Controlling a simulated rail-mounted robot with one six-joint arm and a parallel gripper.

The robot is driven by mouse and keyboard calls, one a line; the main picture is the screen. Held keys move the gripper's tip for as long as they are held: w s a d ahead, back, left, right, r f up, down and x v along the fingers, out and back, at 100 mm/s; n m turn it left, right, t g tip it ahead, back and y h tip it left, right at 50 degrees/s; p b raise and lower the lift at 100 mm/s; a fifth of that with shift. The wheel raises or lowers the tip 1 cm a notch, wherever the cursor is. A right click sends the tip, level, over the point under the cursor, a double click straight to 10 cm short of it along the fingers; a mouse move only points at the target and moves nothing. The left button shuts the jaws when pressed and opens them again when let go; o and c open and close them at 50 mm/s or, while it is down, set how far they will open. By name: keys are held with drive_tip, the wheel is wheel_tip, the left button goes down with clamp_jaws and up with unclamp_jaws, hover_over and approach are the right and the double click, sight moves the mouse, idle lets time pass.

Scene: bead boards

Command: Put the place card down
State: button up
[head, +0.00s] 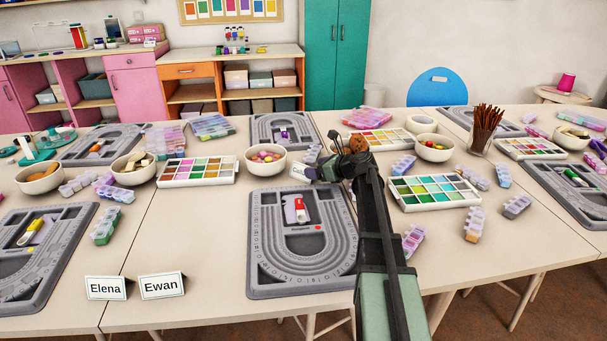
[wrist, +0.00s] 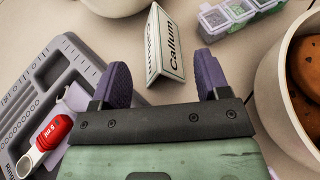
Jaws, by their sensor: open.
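The place card reading "Callum" (wrist: 168,46) is a white folded tent card with a thin dark border. It appears to stand on the table just beyond and between my fingertips in the wrist view. In the head view it is a small pale shape (head: 300,173) by the middle bead board's far edge, partly hidden by my gripper. My gripper (wrist: 163,76) is open, its two purple-padded fingers spread apart with a gap visible around the card. In the head view my gripper (head: 322,168) reaches low over the table behind the middle board.
The grey middle bead board (head: 262,270) holds a red-handled spoon (head: 300,211). Cards "Elena" (head: 105,288) and "Ewan" (head: 162,285) stand at the front left.

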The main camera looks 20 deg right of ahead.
drive_tip(key=b+x, duration=0.1)
drive_tip(key=x, duration=0.4)
drive_tip(key=shift+w+r, duration=0.1)
drive_tip(key=shift+r, duration=0.2)
drive_tip(key=shift+c, duration=0.4)
drive_tip(key=c, duration=1)
wheel_tip(320, 180, up, 26)
drive_tip(key=p, duration=2.5)
drive_tip(key=shift+p, duration=0.4)
drive_tip(key=shift+f+b, duration=0.35)
drive_tip(key=shift+c, duration=0.2)
